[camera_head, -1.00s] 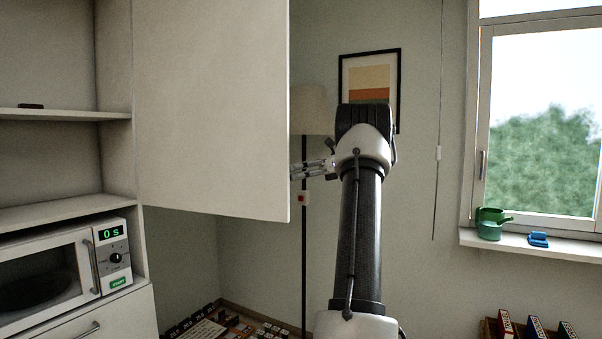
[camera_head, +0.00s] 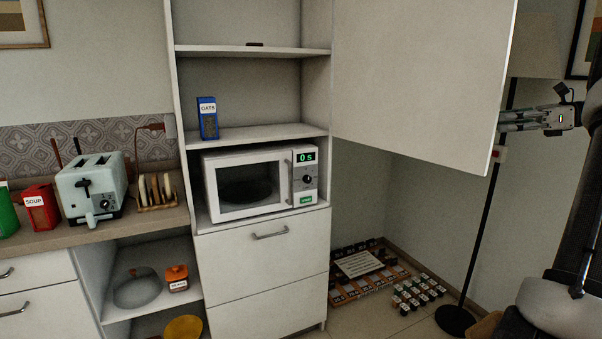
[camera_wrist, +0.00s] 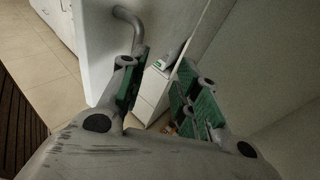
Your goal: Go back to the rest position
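My gripper (camera_head: 503,120) is at the right of the head view, pointing left at the right edge of the open white cabinet door (camera_head: 420,70). In the wrist view my gripper (camera_wrist: 163,72) has its two green-padded fingers apart, with a gap between them. A curved grey handle (camera_wrist: 128,18) shows beyond the left finger, and its lower end runs close to that finger. I cannot tell whether they touch. Nothing is clearly held. In the head view the door hides part of the fingertips' surroundings.
A microwave (camera_head: 245,183) reading 0 s stands in the shelf nook, with a blue oats box (camera_head: 208,118) above it. A toaster (camera_head: 92,188) is on the left counter. A lamp stand (camera_head: 482,215) rises behind the arm. A tray of small blocks (camera_head: 345,292) lies on the floor.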

